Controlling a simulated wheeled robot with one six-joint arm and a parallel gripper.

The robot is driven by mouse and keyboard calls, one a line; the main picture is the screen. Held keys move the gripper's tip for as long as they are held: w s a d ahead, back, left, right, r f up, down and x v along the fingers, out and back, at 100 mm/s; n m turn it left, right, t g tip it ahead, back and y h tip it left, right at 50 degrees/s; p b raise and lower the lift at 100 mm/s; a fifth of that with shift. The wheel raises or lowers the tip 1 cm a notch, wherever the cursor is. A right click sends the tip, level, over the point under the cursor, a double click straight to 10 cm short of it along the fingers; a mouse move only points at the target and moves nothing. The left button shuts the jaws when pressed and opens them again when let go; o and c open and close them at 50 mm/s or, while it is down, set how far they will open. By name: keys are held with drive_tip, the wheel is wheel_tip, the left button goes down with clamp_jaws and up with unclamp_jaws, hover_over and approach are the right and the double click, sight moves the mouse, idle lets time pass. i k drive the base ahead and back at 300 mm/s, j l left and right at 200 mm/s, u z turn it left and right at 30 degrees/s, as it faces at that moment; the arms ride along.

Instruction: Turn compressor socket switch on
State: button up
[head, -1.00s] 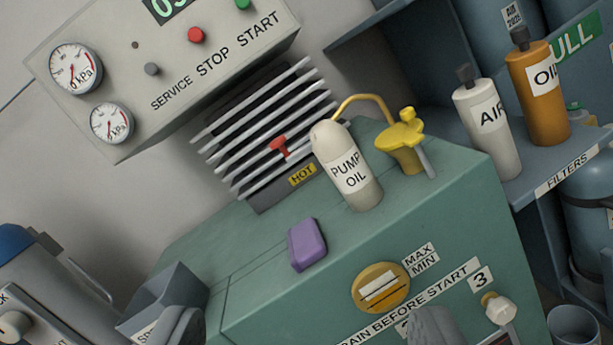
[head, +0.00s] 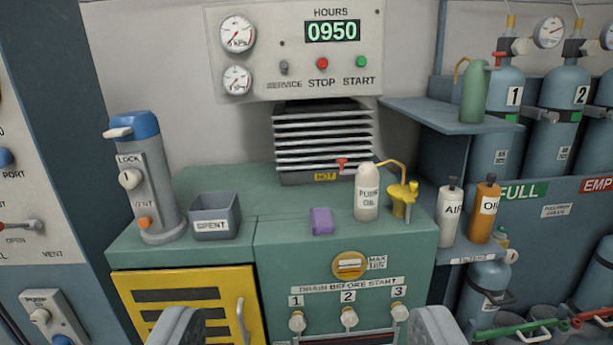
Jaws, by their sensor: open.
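My gripper (head: 306,328) is open and empty; its two grey fingertips show apart at the bottom edge, in front of the green compressor cabinet (head: 190,185). The compressor's control panel (head: 225,88) on the back wall has gauges, a grey SERVICE switch (head: 284,68), a red STOP button (head: 322,63), a green START button (head: 362,62) and a display reading 0950. I cannot make out a switch labelled as the compressor socket. A grey box marked PUMP (head: 52,318) at the lower left has a pale knob and a blue button, partly cut off by the frame.
On the cabinet stand a lockable grey cylinder (head: 158,190), a SPENT bin (head: 214,216), a purple block (head: 321,221), a PUMP OIL bottle (head: 367,195) and a yellow funnel (head: 402,198). Drain knobs (head: 348,317) project from its front. Shelves and gas cylinders (head: 497,110) fill the right.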

sight(41, 316)
drive_tip(key=u, duration=1.35)
